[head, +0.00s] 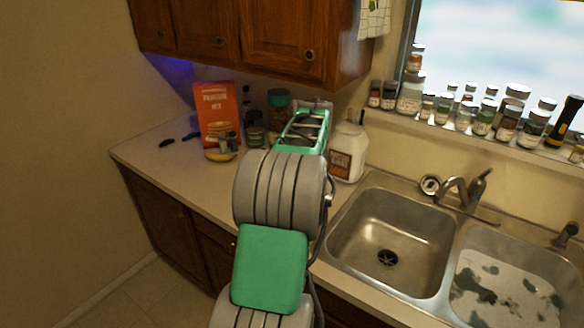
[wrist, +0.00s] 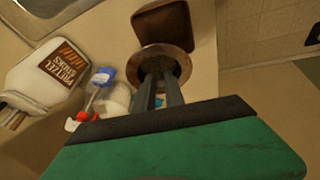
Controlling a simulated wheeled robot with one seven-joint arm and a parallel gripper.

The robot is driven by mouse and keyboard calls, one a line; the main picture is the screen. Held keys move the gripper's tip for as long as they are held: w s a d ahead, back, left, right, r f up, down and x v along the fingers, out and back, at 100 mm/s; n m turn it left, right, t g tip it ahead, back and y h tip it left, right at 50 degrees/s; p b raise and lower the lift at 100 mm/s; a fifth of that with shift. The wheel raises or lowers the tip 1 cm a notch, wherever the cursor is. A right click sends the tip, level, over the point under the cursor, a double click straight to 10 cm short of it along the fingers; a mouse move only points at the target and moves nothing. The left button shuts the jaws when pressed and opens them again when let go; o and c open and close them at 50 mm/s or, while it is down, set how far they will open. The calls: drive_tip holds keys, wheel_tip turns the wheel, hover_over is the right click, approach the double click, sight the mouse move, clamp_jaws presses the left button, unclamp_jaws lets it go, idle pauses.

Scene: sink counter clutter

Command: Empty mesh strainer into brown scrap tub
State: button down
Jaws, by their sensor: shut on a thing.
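In the wrist view the round mesh strainer (wrist: 163,62) shows a pale rim and a darker brown inside. My gripper (wrist: 164,92) is shut on the strainer's near side. The brown scrap tub (wrist: 163,20) is just beyond the strainer, at the top of the wrist view. The strainer's rim overlaps the tub's near edge in the picture; I cannot tell whether they touch. Whether scraps are in the strainer or tub is unclear. In the head view my arm hides the strainer, the tub and my fingertips.
A white pretzel jug (head: 348,150) stands right of my gripper, beside the sink (head: 385,245). An orange box (head: 215,108) and several jars stand behind and left. In the wrist view, a blue-topped item (wrist: 103,75) and a small red item (wrist: 86,117) lie near the jug.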

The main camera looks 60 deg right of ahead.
drive_tip(key=shift+w+a+f+g+h, duration=0.15)
drive_tip(key=shift+f+h, duration=0.1)
drive_tip(key=shift+f, duration=0.2)
drive_tip(key=shift+s+a+f+g+h, duration=0.15)
drive_tip(key=shift+f+h, duration=0.1)
drive_tip(key=shift+f, duration=0.2)
drive_tip(key=shift+w+a+r+n+g+h, duration=0.1)
drive_tip(key=shift+w+r+n+g+h, duration=0.2)
drive_tip(key=shift+h, duration=0.4)
drive_tip(key=shift+w+a+r+n+g+h+b, duration=0.15)
drive_tip(key=shift+g+h+b, duration=0.1)
drive_tip(key=shift+h+b, duration=0.4)
drive_tip(key=shift+s+a+n+g+h+b, duration=0.1)
drive_tip(key=shift+g+h+b, duration=0.3)
drive_tip(key=shift+b, duration=0.45)
drive_tip(key=shift+w+a+r+n+g+h+b, duration=0.1)
drive_tip(key=shift+a+n+g+h+b, duration=0.05)
drive_tip(key=shift+h+b, duration=0.55)
drive_tip(key=shift+w+a+n+g+h+b, duration=0.2)
drive_tip(key=shift+h+b, duration=0.35)
drive_tip(key=shift+b, duration=0.4)
drive_tip(key=shift+s+n+g+h+b, duration=0.1)
drive_tip(key=shift+g+h+b, duration=0.3)
drive_tip(key=shift+b, duration=0.55)
drive_tip(key=shift+a+f+n+g+h+b, duration=0.15)
drive_tip(key=shift+h+b, duration=0.45)
drive_tip(key=shift+b, duration=0.55)
drive_tip(key=shift+a+n+g+h+b, duration=0.15)
drive_tip(key=shift+h+b, duration=0.45)
drive_tip(key=shift+b, duration=0.55)
